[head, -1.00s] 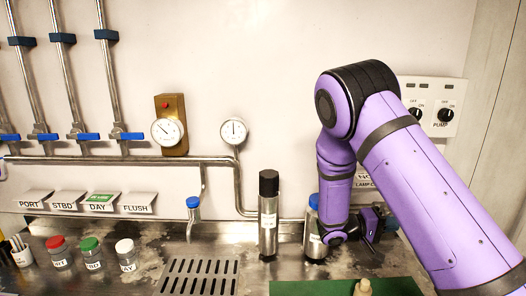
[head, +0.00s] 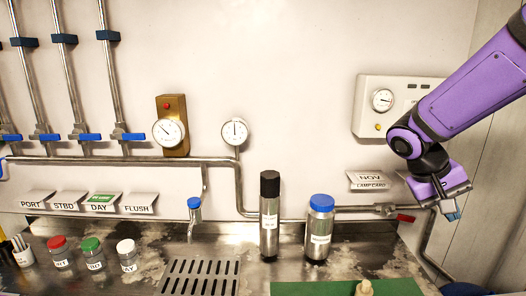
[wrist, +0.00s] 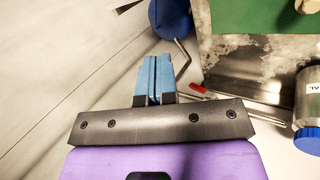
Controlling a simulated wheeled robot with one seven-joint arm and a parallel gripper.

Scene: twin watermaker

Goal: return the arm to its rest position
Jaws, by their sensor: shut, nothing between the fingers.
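My purple arm comes in from the upper right of the head view. My gripper (head: 453,215) is at the right, in front of the wall and right of the red-handled valve, above the right end of the bench. In the wrist view my gripper (wrist: 153,78) shows its two blue fingers pressed together with nothing between them. It touches nothing that I can see.
The steel bench (head: 345,258) carries a blue-capped bottle (head: 319,230), a black-capped cylinder (head: 269,218), a green mat (head: 315,288) and several small jars at the left. A red valve handle (head: 405,218) sticks out near my gripper. A gauge box (head: 370,112) hangs behind it.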

